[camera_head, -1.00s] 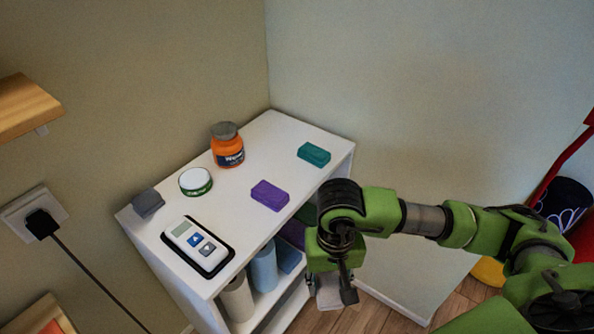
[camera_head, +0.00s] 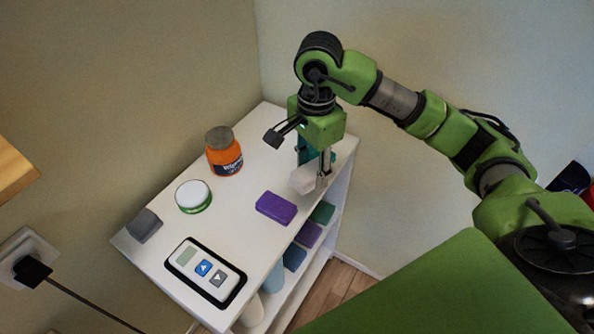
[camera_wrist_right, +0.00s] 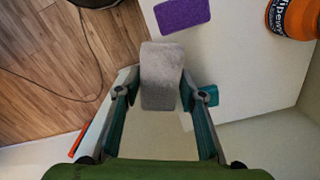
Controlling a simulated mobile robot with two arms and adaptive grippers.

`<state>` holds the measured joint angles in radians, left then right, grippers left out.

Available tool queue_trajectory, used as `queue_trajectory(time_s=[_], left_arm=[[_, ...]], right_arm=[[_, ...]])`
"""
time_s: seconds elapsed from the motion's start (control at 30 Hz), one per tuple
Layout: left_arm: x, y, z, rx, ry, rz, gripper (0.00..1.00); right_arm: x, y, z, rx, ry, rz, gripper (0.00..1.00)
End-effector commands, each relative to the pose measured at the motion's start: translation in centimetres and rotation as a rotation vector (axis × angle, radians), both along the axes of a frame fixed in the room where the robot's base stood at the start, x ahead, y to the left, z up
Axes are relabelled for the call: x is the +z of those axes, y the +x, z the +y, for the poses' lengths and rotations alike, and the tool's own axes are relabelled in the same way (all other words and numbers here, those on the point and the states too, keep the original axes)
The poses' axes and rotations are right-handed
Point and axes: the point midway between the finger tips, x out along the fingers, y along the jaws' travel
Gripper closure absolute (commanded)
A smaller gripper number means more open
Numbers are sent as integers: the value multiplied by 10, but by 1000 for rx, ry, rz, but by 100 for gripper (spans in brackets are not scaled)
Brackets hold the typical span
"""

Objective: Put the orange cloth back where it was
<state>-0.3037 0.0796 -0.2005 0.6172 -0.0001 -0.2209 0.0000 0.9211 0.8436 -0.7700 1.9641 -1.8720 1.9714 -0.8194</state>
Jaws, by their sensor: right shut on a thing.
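I see no orange cloth in either view. My right gripper (camera_head: 299,155) is above the far right part of the white shelf unit's top (camera_head: 240,235). It is shut on a pale grey, soft-looking block (camera_head: 302,180), which also shows between the fingers in the right wrist view (camera_wrist_right: 161,72). I cannot tell whether this block touches the shelf top. A teal block (camera_wrist_right: 209,95) lies by one finger and is mostly hidden by the gripper in the head view. A purple block (camera_head: 276,208) lies nearby. My left gripper is not in view.
On the top stand an orange jar (camera_head: 224,158), a white-lidded tub (camera_head: 193,196), a dark grey block (camera_head: 144,225) and a handheld device (camera_head: 205,271). Lower shelves hold green (camera_head: 322,212), purple (camera_head: 308,234) and blue (camera_head: 294,257) pieces and rolls. Walls close off the back.

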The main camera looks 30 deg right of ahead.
Motion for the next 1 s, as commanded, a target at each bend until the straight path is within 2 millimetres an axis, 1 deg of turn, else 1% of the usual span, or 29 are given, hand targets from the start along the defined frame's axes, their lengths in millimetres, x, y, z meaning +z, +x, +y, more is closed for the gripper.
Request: queue_trajectory(time_s=[0.03,0.1,0.2,0.3,0.4,0.57,0.6,0.7,0.8,1.0], left_arm=[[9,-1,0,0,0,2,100],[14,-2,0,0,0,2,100],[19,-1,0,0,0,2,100],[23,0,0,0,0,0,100],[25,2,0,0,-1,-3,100],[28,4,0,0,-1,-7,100],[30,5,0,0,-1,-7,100],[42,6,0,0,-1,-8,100],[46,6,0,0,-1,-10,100],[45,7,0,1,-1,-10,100]], right_arm=[[-1,11,1,-2,2,4,83],[-9,27,0,-1,1,4,83],[-32,41,-2,0,0,7,83],[-48,55,-2,1,1,4,83],[-58,64,-3,1,1,1,83],[-67,71,-3,2,0,1,83],[-72,73,-4,1,0,3,83],[-85,71,-3,2,0,5,83],[-96,72,-4,2,0,1,83],[-100,73,-4,3,-1,-1,83]])
